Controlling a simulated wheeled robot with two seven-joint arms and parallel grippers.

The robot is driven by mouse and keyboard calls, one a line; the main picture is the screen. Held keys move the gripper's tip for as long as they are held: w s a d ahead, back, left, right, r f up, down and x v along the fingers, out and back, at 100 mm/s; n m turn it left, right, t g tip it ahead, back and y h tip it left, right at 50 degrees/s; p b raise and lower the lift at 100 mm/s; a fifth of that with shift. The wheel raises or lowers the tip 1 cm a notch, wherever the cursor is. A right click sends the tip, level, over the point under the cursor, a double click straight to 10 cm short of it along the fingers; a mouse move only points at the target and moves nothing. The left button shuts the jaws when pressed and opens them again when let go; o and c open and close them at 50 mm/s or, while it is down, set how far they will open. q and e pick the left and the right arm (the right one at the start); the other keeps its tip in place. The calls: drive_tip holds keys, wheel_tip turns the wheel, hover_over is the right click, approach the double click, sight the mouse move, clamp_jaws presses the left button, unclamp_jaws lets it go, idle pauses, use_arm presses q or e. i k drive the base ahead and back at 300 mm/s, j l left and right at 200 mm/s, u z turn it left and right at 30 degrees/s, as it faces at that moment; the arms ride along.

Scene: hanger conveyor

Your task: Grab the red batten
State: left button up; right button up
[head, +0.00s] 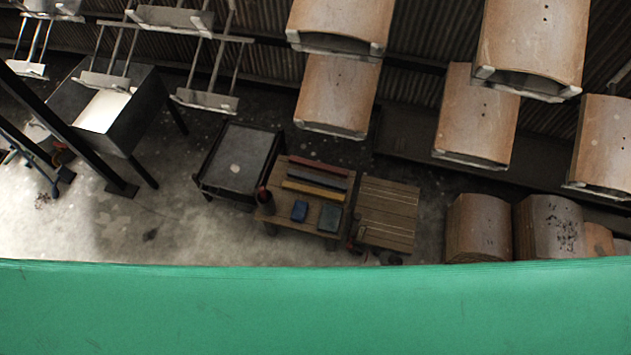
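In the head view, a thin red batten (318,166) lies along the far edge of a small wooden table (269,214). A grey batten (316,178) and a yellowish batten (311,190) lie nearly parallel to it on the near side. A blue block (300,211) and a grey-green block (330,217) lie closer to the table's near edge. A dark red cup-like object (264,196) is at the table's left edge. Neither of my grippers is in view.
A green surface (310,310) fills the bottom. A slatted wooden table (387,212) adjoins on the right, a dark table (238,160) on the left. Curved wooden panels (335,95) hang at upper right, metal hangers (205,98) at upper left. Bare concrete floor (190,225) shows at left.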

sight(294, 160)
drive_tip(key=j+z, duration=0.1)
drive_tip(key=z, duration=0.85)
drive_tip(key=j+z, duration=0.1)
drive_tip(key=z, duration=0.4)
drive_tip(key=k+j, duration=0.35)
drive_tip(key=j, duration=0.15)
drive_tip(key=k+j+z, duration=0.1)
drive_tip(key=k+j, duration=0.25)
drive_tip(key=j, duration=0.15)
